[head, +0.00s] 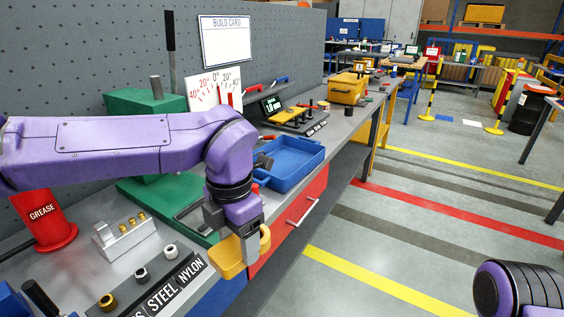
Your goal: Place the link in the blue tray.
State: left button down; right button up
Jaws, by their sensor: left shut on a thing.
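My left gripper (254,258) points down near the front edge of the bench, shut on a yellow-orange link (229,258). The link is a rounded piece, partly hidden behind the fingers. It is held above and in front of the bench edge, apart from the tray. The blue tray (289,180) lies on the bench beyond the gripper, up and to the right; its visible inside looks empty, and my left arm hides its left end. Only a purple and black part of my right arm shows at the bottom right; its gripper is out of the picture.
A red grease container (48,222), a metal block with pins (125,237) and a labelled rack of fittings (152,283) stand on the near bench. A green press (150,104) stands behind my arm. A yellow case (347,89) is farther along. The floor at right is open.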

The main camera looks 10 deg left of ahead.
aim_at(280, 169)
jog(key=u, duration=0.05)
jog(key=i, duration=1.25)
jog(key=z, duration=0.1)
